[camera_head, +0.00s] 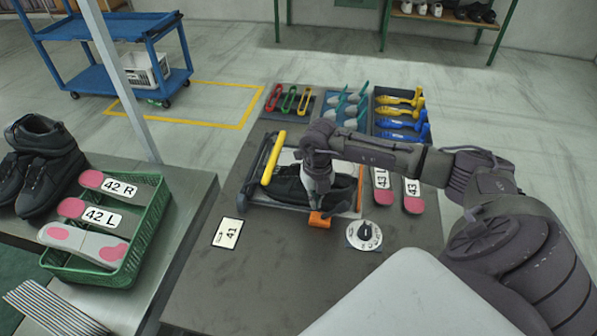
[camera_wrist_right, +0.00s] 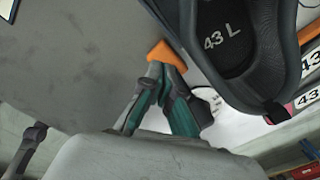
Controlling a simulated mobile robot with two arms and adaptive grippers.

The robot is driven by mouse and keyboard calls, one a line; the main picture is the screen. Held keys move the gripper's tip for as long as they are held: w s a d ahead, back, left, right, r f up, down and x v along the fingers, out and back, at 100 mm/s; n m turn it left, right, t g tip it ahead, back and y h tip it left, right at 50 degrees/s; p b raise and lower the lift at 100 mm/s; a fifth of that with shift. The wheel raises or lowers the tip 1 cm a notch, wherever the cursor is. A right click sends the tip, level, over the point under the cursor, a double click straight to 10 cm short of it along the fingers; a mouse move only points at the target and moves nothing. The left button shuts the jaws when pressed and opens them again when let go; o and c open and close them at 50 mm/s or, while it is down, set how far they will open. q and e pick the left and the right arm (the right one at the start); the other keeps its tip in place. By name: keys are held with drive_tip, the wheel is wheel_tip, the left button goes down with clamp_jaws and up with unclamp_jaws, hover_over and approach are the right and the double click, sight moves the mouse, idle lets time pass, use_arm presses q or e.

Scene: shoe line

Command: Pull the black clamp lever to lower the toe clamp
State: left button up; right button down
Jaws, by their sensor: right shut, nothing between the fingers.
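A black shoe (camera_head: 300,188) lies in the clamp fixture on the dark table; its insole in the right wrist view (camera_wrist_right: 222,35) reads 43 L. A yellow padded bar (camera_head: 273,158) crosses the fixture's left end, beside dark frame rails. I cannot clearly make out the black clamp lever. My right gripper (camera_head: 318,207) is shut and empty at the shoe's near right side. In the right wrist view its teal fingertips (camera_wrist_right: 158,74) meet right by an orange block (camera_wrist_right: 168,55); whether they touch is unclear. The orange block also shows in the head view (camera_head: 319,220). My left gripper is out of view.
A round dial (camera_head: 364,235) and a card marked 41 (camera_head: 228,233) lie on the near table. Insoles marked 43 (camera_head: 413,195) lie right of the fixture. Trays with coloured tools stand behind.

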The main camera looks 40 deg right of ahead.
wheel_tip(320, 180, up, 9)
drive_tip(key=p, duration=0.6)
idle(0.4)
drive_tip(key=shift+s, duration=0.1)
idle(0.4)
